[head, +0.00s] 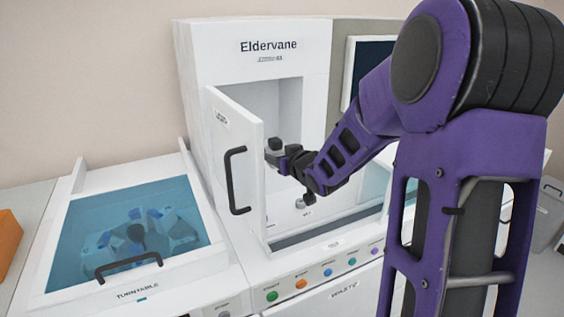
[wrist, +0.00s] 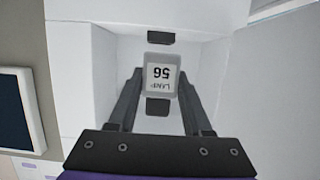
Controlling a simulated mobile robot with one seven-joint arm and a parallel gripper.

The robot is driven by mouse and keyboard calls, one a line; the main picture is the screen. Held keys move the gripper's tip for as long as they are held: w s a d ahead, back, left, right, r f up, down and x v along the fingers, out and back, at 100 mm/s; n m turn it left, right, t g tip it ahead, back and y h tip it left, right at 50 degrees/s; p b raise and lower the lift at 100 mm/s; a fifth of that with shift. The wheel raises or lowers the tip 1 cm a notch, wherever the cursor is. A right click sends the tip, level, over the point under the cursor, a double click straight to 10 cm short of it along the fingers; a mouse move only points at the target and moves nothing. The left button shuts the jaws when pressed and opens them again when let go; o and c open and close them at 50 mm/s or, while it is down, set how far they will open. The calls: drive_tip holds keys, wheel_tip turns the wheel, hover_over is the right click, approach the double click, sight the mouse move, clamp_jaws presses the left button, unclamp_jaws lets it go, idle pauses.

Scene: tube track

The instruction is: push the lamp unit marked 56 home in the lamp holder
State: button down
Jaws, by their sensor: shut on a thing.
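The lamp unit (wrist: 162,72) is a pale block with a white label reading LAMP 56, upside down in the wrist view. My gripper (wrist: 160,84) is shut on it, one dark finger on each side. Dark blocks show above (wrist: 160,37) and below (wrist: 157,107) the lamp unit; I cannot tell whether they belong to the lamp holder or how far in the unit sits. In the head view my gripper (head: 276,157) is at the open compartment, just past the door's edge, with a small dark block (head: 275,144) at its fingertips. The holder is not clearly visible there.
The white Eldervane machine (head: 268,70) has its compartment door (head: 236,170) standing open, close left of my gripper. A turntable bay with a blue clear lid (head: 130,225) is at the left. Coloured buttons (head: 327,272) line the front. Pale compartment walls surround my gripper.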

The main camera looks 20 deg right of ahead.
drive_tip(key=w, duration=0.3)
drive_tip(key=w+a, duration=0.1)
drive_tip(key=w, duration=0.3)
drive_tip(key=w+a, duration=0.1)
drive_tip(key=w, duration=0.3)
drive_tip(key=shift+a, duration=0.1)
drive_tip(key=w, duration=0.2)
drive_tip(key=w+a, duration=0.1)
drive_tip(key=w, duration=0.1)
drive_tip(key=shift+w+p, duration=0.3)
drive_tip(key=shift+w, duration=0.05)
drive_tip(key=shift+w+f, duration=0.2)
drive_tip(key=shift+f, duration=0.05)
drive_tip(key=shift+f+b, duration=0.5)
drive_tip(key=shift+b, duration=0.2)
drive_tip(key=shift+s+f+b, duration=0.1)
drive_tip(key=shift+f+b, duration=0.4)
drive_tip(key=shift+b, duration=0.15)
idle(0.9)
drive_tip(key=shift+f+b, duration=0.3)
drive_tip(key=shift+f, duration=0.25)
idle(0.4)
